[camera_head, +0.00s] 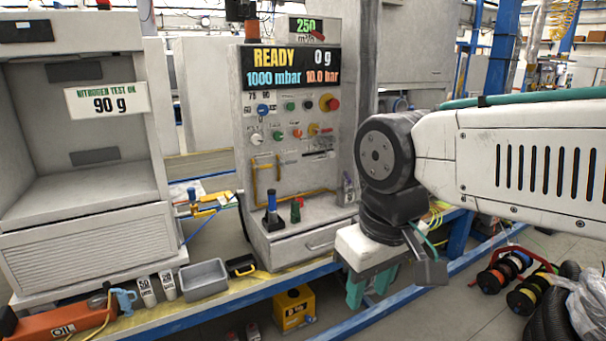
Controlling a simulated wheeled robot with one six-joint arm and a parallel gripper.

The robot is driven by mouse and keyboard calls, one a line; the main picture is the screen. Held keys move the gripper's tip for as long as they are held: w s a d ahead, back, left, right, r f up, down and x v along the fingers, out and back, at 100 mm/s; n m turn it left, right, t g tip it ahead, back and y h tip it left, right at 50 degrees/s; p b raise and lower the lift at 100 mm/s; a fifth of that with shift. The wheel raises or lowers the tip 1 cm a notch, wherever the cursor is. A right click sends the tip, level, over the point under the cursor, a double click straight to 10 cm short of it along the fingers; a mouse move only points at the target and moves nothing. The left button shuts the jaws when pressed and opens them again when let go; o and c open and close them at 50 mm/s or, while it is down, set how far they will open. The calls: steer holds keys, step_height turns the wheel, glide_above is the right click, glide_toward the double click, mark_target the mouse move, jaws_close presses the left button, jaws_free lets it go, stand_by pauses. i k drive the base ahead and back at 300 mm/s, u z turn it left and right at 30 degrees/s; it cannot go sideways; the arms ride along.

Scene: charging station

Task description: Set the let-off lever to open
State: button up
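I cannot tell for sure which part is the let-off lever. A small lever-like handle with a red and yellow end (319,129) sits on the right of the grey control panel (247,200), below a red knob (329,103). A brass valve with a yellow handle (208,208) and a blue-topped fitting stands on the bench left of the panel. My gripper (370,288) hangs at the lower right, in front of the bench edge and well apart from both. Its two teal fingers point down, spread apart, with nothing seen between them.
The display (291,68) reads READY, 0 g, 1000 mbar, 10.0 bar. A blue-topped post (272,212) and a red-and-green one (296,211) stand on the panel's ledge. A white booth (95,245) is at left, a grey bin (204,280) before it. Cable reels (507,272) lie at right.

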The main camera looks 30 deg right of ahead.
mark_target(283, 164)
steer(key=u, duration=0.15)
steer(key=k, duration=0.3)
steer(key=z, duration=1.5)
steer(key=i, duration=1.3)
steer(key=u, duration=0.65)
steer(key=i, duration=0.55)
steer(key=u, duration=0.7)
